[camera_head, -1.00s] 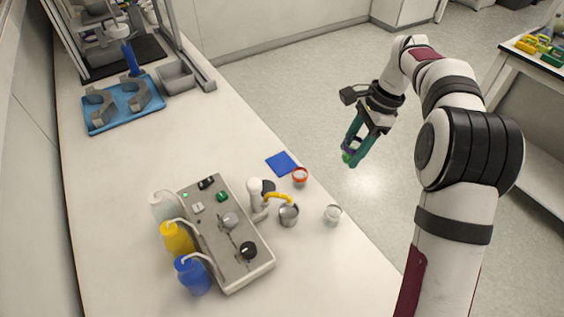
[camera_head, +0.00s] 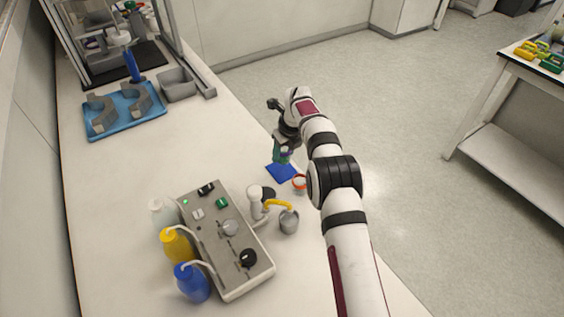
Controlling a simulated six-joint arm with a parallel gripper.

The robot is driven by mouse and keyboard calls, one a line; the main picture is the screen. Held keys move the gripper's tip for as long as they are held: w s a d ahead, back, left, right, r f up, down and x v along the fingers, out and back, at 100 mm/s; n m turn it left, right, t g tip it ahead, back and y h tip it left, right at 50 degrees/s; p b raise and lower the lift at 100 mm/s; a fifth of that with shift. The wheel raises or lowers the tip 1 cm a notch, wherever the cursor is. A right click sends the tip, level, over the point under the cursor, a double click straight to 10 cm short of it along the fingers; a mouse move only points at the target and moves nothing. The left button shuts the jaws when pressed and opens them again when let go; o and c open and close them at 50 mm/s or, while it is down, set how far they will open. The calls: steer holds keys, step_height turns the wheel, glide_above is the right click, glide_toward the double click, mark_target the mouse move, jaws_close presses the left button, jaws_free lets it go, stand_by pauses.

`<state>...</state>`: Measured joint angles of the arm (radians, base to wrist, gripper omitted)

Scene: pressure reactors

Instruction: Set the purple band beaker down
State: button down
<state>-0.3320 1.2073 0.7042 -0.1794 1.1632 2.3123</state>
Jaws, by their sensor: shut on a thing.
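My gripper (camera_head: 283,157) points down at the far edge of the blue square (camera_head: 281,175) on the bench. It is shut on the purple band beaker (camera_head: 286,152), which is small and mostly hidden by the green fingers. The fingers overlap the upper part of the blue square in this view. I cannot tell whether the beaker touches the square or hangs above it.
A red-banded beaker (camera_head: 299,183) stands close to the square, beside my arm. A grey cup (camera_head: 289,221) sits under a yellow spout (camera_head: 279,204). The control box (camera_head: 225,240) with bottles is nearer. Bench (camera_head: 190,140) left of the square is clear.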

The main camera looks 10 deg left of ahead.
mark_target(282, 162)
steer(key=shift+a+f, duration=0.25)
steer(key=shift+f, duration=1.9)
steer(key=shift+f, duration=0.1)
steer(key=shift+c, duration=1.4)
jaws_free()
